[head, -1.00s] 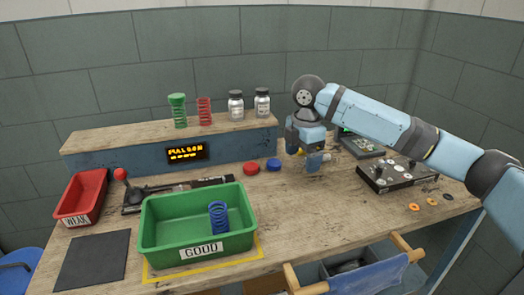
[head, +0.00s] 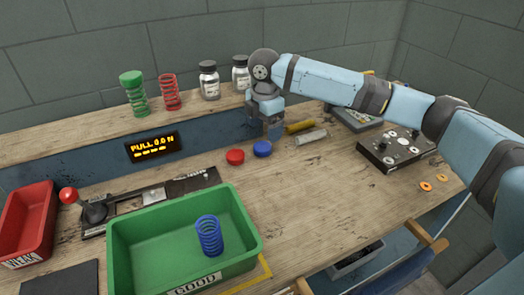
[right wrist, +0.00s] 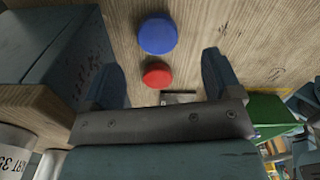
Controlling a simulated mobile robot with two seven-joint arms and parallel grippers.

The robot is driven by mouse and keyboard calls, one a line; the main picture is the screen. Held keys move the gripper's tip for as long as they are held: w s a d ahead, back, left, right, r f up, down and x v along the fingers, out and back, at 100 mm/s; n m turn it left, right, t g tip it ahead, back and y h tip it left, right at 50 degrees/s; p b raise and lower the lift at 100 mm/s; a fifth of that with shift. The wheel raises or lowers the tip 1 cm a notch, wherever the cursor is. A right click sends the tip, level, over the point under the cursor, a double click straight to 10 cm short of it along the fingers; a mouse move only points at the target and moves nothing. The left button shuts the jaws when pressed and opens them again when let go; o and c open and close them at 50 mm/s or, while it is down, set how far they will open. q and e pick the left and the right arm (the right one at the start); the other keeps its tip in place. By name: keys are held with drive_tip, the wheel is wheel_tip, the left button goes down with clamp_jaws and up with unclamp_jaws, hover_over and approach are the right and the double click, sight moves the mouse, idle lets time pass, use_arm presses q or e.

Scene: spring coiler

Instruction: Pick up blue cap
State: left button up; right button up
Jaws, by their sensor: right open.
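The blue cap (head: 262,149) lies on the wooden bench beside the red cap (head: 235,157), in front of the raised shelf. In the right wrist view the blue cap (right wrist: 158,36) is beyond the fingertips, roughly midway across the gap, with the red cap (right wrist: 157,74) nearer the palm. My right gripper (head: 271,130) hangs just above and behind the blue cap in the head view. Its two fingers (right wrist: 160,60) are spread wide with nothing held between them. My left gripper is not in view.
The shelf (head: 60,138) carries a green spring, a red spring and bottles (head: 209,80). A green bin (head: 125,251) holding a blue spring (head: 209,236) stands in front. Brass and grey cylinders (head: 311,136) lie right of the caps.

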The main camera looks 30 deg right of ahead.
sight(264, 146)
drive_tip(key=f+b, duration=0.1)
drive_tip(key=f, duration=0.5)
drive_tip(key=shift+w+f+b, duration=0.2)
drive_tip(key=shift+f+b, duration=0.15)
drive_tip(key=shift+f, duration=0.05)
drive_tip(key=c, duration=1)
